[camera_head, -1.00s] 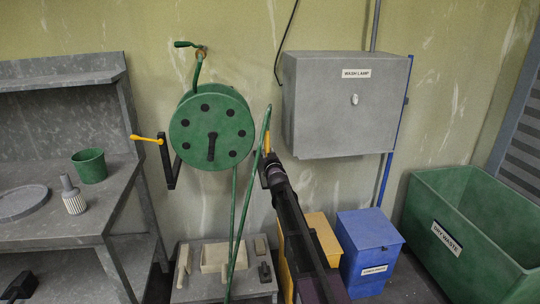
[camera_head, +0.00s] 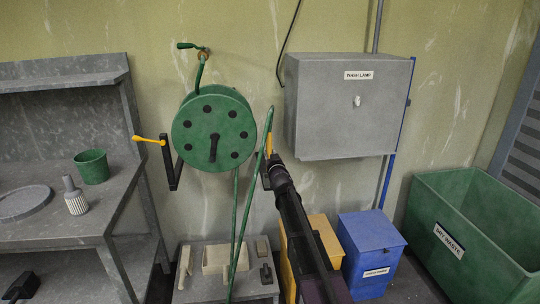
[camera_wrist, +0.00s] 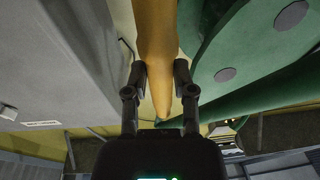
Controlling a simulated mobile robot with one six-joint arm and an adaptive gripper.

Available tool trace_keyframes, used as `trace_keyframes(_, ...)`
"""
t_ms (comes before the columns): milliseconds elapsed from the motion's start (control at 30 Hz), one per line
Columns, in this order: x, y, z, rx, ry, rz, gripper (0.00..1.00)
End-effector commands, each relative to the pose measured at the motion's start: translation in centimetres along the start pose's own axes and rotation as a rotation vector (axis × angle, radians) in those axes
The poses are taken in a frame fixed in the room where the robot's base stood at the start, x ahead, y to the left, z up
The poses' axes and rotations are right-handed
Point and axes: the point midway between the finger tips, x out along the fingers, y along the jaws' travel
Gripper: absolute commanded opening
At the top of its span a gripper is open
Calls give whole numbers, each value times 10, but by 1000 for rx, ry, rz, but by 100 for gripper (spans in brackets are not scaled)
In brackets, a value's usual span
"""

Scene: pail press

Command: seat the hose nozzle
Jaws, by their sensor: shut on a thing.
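The yellow-orange hose nozzle (camera_head: 268,144) is partly hidden behind my gripper in the head view. My gripper (camera_head: 265,165) is raised to the right of the green hose reel (camera_head: 213,128). In the wrist view the nozzle (camera_wrist: 157,45) runs between the two fingers, and my gripper (camera_wrist: 159,82) is shut on it. The green hose (camera_head: 246,205) hangs from the reel and loops up to a bend beside the nozzle. How the hose joins the nozzle is hidden. I cannot make out a seat for the nozzle.
The grey wash lamp box (camera_head: 348,105) is on the wall close to the right. A low stand (camera_head: 205,293) with beige blocks is below. Blue (camera_head: 369,250) and yellow (camera_head: 326,240) bins and a green dry waste bin (camera_head: 480,225) stand right. A grey workbench (camera_head: 110,205) is left.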

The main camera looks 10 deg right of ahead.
Motion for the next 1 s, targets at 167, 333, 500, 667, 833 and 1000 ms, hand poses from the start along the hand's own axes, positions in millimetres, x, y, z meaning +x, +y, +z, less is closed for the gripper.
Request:
trace_keyframes(167, 0, 0, 0, 2, -1, -17, 0)
trace_keyframes(333, -1, 0, 7, 5, -5, -28, 0)
trace_keyframes(500, -2, 0, 14, 5, -5, -28, 0)
trace_keyframes(667, -2, 0, 17, 5, -5, -28, 0)
trace_keyframes(833, -2, 0, 16, 5, -5, -28, 0)
trace_keyframes(1000, -2, -1, 16, 5, -5, -27, 0)
